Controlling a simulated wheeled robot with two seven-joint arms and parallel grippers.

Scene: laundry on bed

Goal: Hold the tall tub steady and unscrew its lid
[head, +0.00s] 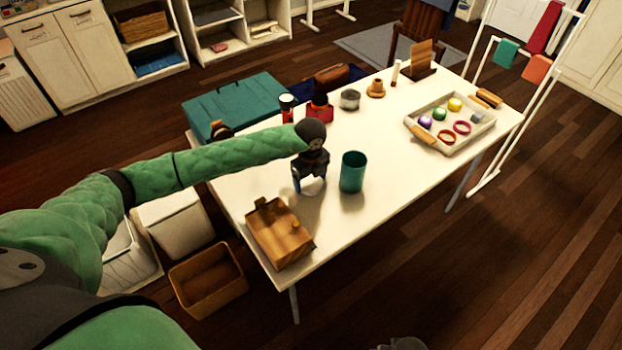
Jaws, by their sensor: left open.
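A teal upright cylinder (352,173), the likeliest tall tub, stands on the white table near its front edge. Its top looks darker, and I cannot tell a lid from an open mouth. My left gripper (309,187) points down just left of it, apart from it, with its fingers open. A small pale, whitish thing (316,187) shows low beside the fingers, partly hidden by them; I cannot tell what it is or whether they touch it. My right gripper does not show clearly.
A wooden box (280,235) sits at the table's near left corner. A tray (467,139) with several coloured items is at the right. Red-and-dark containers (320,108) and a metal tin (350,99) stand behind. The table (400,190) is clear right of the cylinder.

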